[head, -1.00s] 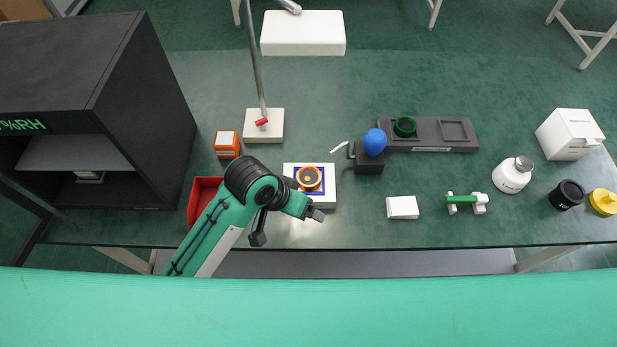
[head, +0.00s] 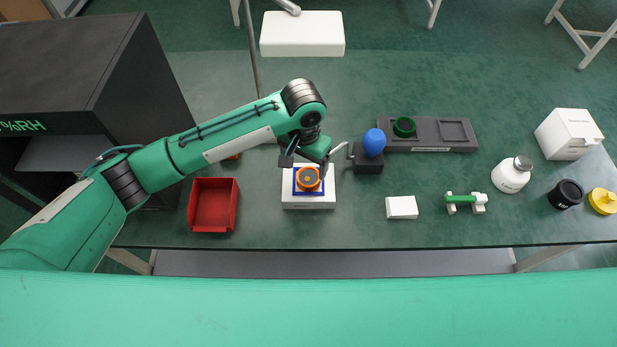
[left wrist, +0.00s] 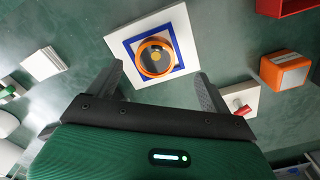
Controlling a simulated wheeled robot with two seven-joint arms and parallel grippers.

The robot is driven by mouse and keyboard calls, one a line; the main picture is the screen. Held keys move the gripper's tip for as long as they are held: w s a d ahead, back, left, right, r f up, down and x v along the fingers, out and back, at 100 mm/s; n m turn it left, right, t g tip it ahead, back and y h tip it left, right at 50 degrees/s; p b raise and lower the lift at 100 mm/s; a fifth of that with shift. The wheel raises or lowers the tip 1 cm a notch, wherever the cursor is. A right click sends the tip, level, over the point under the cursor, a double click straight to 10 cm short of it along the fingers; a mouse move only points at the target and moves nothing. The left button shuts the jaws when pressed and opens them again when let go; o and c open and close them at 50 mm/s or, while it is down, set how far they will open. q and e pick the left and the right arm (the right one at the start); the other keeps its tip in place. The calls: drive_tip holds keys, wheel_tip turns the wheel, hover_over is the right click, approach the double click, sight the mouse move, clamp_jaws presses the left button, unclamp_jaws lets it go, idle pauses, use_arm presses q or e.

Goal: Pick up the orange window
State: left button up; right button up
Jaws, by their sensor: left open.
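The orange window (head: 307,180), an orange ring around a dark disc with a small orange-yellow centre, sits on a white block (head: 308,202) inside a blue square outline. It also shows in the left wrist view (left wrist: 155,57), at the top middle. My left gripper (head: 305,163) is open and empty, at the far edge of the white block. In the left wrist view its two fingers (left wrist: 160,72) stand apart, one to each side of the window in the picture. I cannot tell the exact height above it. My right gripper is not in view.
A red tray (head: 213,228) lies left of the block. A dark stand with a blue knob (head: 374,141) is close on the right. A white box (head: 402,207) and a green-handled item (head: 465,202) lie farther right. A black cabinet (head: 80,75) stands at the left.

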sight(307, 178)
use_arm(q)
drive_tip(key=f, duration=0.2)
drive_tip(key=f+p, duration=0.1)
drive_tip(key=f, duration=0.3)
drive_tip(key=shift+d+f, duration=0.25)
drive_tip(key=shift+d, duration=0.1)
drive_tip(key=shift+w, duration=0.1)
drive_tip(key=c, duration=1.1)
